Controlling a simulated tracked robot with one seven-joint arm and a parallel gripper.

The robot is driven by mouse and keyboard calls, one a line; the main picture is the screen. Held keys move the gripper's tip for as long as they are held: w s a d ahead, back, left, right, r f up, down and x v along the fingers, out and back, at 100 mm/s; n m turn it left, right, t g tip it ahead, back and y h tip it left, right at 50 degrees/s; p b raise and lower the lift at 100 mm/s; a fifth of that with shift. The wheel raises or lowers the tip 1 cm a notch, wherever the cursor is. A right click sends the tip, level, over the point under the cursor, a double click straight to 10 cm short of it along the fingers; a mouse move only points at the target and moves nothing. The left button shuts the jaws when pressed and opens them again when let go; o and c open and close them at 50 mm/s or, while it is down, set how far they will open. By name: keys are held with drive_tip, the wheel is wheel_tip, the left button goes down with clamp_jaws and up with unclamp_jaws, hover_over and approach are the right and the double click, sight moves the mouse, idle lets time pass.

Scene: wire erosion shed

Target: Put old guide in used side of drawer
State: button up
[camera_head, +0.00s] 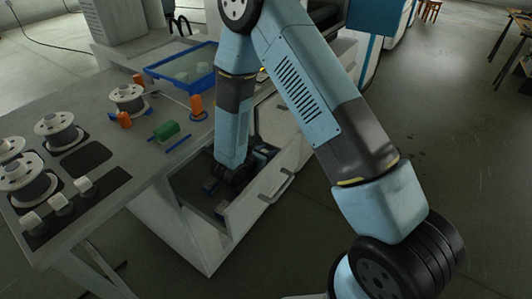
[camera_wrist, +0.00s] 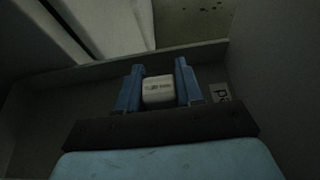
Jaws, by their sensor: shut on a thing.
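The old guide (camera_wrist: 158,91) is a small whitish block with dark print, seen in the wrist view. My gripper (camera_wrist: 159,80) is shut on it, with a blue finger on each side. In the head view my gripper (camera_head: 211,186) reaches down inside the open drawer (camera_head: 262,200), and my arm hides part of the inside. The drawer's dark floor (camera_wrist: 60,125) shows below the fingers in the wrist view. A pale label (camera_wrist: 221,96) with partly visible letters lies right of the fingers. I cannot tell whether the guide touches the floor.
The worktop (camera_head: 140,190) beside the drawer holds several wire spools (camera_head: 58,131), a green cylinder (camera_head: 166,131), orange pieces (camera_head: 196,104) and a blue-rimmed tray (camera_head: 183,65). The drawer walls stand close around my gripper. Open floor (camera_head: 450,190) lies to the right.

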drive_tip(key=o, duration=1.1)
drive_tip(key=v, duration=1.2)
